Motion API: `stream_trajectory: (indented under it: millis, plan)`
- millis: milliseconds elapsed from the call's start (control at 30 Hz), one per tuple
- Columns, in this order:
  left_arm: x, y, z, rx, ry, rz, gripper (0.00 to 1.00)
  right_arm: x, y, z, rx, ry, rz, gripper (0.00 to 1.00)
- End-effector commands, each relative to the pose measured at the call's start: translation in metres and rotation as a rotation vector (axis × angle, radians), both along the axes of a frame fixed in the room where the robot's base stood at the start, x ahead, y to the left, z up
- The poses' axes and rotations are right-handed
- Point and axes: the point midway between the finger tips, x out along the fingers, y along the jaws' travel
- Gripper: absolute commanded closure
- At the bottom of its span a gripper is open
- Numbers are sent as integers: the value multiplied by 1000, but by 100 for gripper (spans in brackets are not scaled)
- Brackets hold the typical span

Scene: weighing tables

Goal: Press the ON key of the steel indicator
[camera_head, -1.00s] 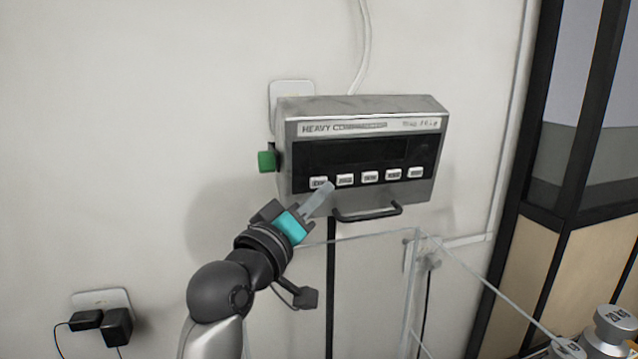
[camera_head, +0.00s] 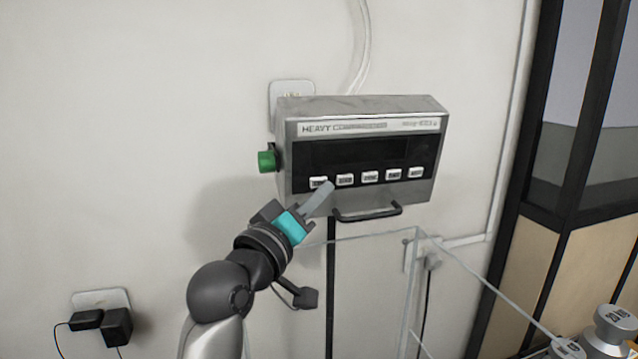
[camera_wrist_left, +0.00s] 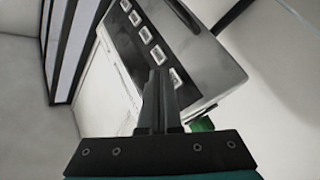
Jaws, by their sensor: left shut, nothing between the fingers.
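The steel indicator (camera_head: 290,160) is on the wall in the head view, with a dark, unlit display (camera_head: 355,153) and a row of several white keys below it. The leftmost key (camera_head: 318,183) is the one nearest my gripper; its label is too small to read. My left gripper (camera_head: 328,188) is shut and empty, its fingertips just below and right of that key. I cannot tell whether they touch the panel. In the left wrist view the shut fingers (camera_wrist_left: 158,75) point at the indicator (camera_wrist_left: 205,65), near the end of the key row (camera_wrist_left: 176,78). My right gripper is not in view.
A green knob (camera_head: 266,161) sticks out of the indicator's left side. A dark handle (camera_head: 368,213) hangs below it. Clear glass panels (camera_head: 410,285) stand at lower right, near metal weights (camera_head: 612,330). Plugs (camera_head: 117,325) sit in a wall socket at lower left.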

Motion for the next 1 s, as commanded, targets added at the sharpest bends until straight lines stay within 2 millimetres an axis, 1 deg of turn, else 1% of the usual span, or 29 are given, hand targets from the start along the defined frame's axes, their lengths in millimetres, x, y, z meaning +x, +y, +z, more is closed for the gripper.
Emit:
stream_trajectory:
  millis: [300, 1000]
  plan:
    - [8, 3, 2, 1, -2, 1, 100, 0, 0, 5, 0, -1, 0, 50]
    - [12, 4, 2, 0, 1, -1, 100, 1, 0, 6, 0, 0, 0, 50]
